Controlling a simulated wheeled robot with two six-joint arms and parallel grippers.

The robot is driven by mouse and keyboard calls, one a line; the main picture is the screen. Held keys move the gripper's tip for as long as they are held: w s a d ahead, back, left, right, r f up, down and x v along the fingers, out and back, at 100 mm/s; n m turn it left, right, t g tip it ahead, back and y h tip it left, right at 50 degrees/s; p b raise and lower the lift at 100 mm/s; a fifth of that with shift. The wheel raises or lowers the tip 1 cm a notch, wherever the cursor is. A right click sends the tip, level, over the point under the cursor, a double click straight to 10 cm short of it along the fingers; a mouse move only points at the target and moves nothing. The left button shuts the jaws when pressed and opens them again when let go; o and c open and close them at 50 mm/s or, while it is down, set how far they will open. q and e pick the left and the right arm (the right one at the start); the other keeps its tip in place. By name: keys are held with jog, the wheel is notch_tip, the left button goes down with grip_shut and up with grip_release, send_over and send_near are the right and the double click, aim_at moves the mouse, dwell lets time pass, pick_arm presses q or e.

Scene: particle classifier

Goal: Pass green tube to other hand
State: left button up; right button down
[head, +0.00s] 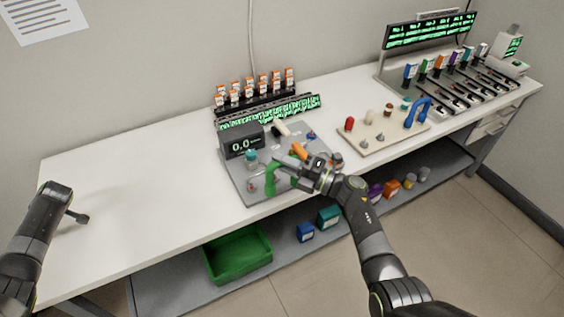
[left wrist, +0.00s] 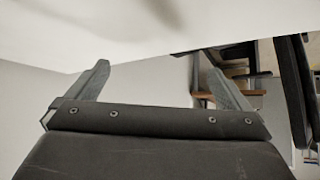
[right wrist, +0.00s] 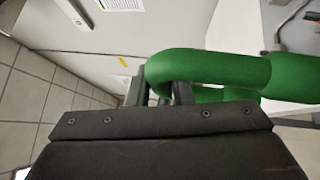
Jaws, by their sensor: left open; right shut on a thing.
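The green tube (head: 271,178) is a bent green piece over the front part of the grey device plate in the head view. My right gripper (head: 293,169) is shut on it. In the right wrist view the green tube (right wrist: 215,68) fills the top right, and the fingers of my right gripper (right wrist: 160,92) close on its bent end. My left gripper (head: 82,217) is over the left end of the white table, far from the tube. In the left wrist view my left gripper (left wrist: 155,85) has its fingers spread with nothing between them.
The grey plate (head: 234,183) carries a box with a 0.0 display (head: 242,143) and small parts. A beige board (head: 372,146) with a blue handle (head: 417,112) is to the right. A green bin (head: 238,256) sits on the lower shelf. The table's left half is clear.

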pick_arm(q)
jog(key=s+a+f+n+g, duration=0.1)
jog(key=s+a+f+g, duration=0.15)
jog(key=s, duration=0.75)
jog(key=s+a+f+n+g, duration=0.1)
jog(key=s+a+f, duration=0.2)
jog(key=s, duration=0.7)
jog(key=s+a+f+n+g, duration=0.1)
jog(key=s+a+f+g, duration=0.15)
jog(key=s, duration=0.75)
jog(key=s+d+f+m+t+h, duration=0.25)
jog(key=d+f+m, duration=0.35)
jog(key=d+f, duration=0.5)
jog(key=s+d+f+m+t+h, duration=0.25)
jog(key=d+f+m, duration=0.25)
jog(key=d+f, duration=0.55)
jog(key=d+f+m+h, duration=0.1)
jog(key=d+f+m, duration=0.1)
jog(key=d, duration=0.7)
jog(key=s+d+f+m+t+h, duration=0.1)
jog(key=d+f+m, duration=0.2)
jog(key=d, duration=0.6)
jog(key=s+d+f+m+h, duration=0.1)
jog(key=d+f+m, duration=0.2)
jog(key=d, duration=0.7)
jog(key=shift+m+t, duration=0.4)
jog(key=shift+m, duration=0.1)
